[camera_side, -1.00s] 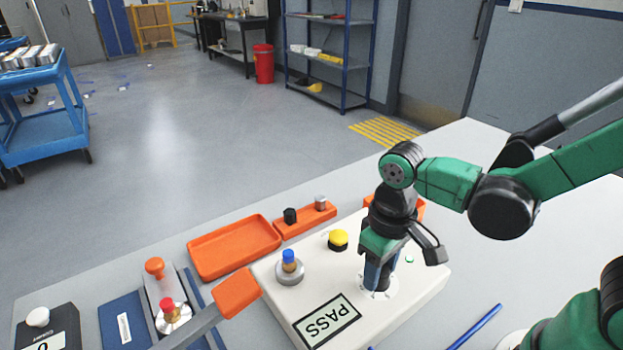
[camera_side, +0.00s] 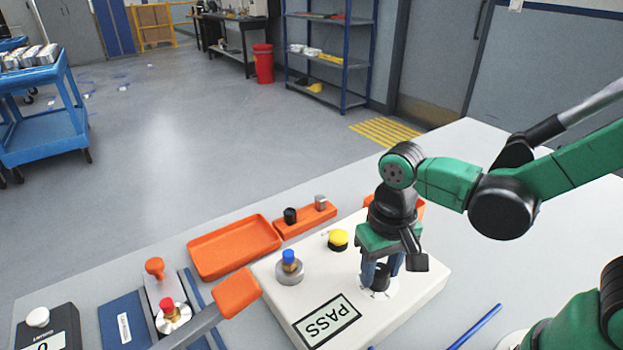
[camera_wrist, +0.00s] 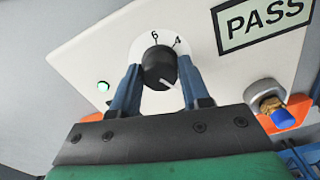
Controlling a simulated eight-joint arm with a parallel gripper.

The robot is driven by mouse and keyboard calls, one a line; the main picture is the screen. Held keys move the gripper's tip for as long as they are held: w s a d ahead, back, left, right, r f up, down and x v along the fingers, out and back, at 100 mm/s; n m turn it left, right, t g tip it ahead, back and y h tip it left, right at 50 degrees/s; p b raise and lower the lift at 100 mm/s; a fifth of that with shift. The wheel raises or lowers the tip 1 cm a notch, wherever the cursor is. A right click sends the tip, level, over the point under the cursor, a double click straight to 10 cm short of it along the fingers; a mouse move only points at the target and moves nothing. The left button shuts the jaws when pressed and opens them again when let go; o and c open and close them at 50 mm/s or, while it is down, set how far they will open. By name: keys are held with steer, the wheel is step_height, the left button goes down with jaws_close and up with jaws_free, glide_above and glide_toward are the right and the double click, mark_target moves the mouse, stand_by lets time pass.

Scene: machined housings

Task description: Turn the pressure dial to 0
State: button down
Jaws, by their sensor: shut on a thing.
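The pressure dial is a black round knob (camera_wrist: 157,69) with a white pointer line, on the white box's (camera_side: 350,300) top. In the wrist view its pointer aims to the lower right, toward my gripper's base. The numbers 6 and 4 show on the dial's far side; other marks are hidden. My gripper (camera_wrist: 158,66) points down and is shut on the dial, one blue finger on each side. In the side view, my gripper (camera_side: 382,272) stands over the dial (camera_side: 380,279) at the box's right part. A PASS display (camera_side: 328,321) is on the box.
A yellow button (camera_side: 338,240) and a blue-capped brass fitting (camera_side: 289,264) stand on the box. A green light (camera_wrist: 103,86) is lit near the dial. An orange tray (camera_side: 233,250) lies behind left. A blue pen-like rod (camera_side: 475,326) lies in front. The table's right side is mostly clear.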

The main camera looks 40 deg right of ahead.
mark_target(380, 270)
steer(key=shift+c, duration=2.1)
jaws_free()
steer(key=shift+r, duration=2.8)
steer(key=w+d+r+n+t, duration=0.2)
steer(key=d+r+t, duration=0.1)
steer(key=d+t, duration=0.3)
steer(key=shift+w+n+t, duration=0.4)
steer(key=shift+t, duration=0.2)
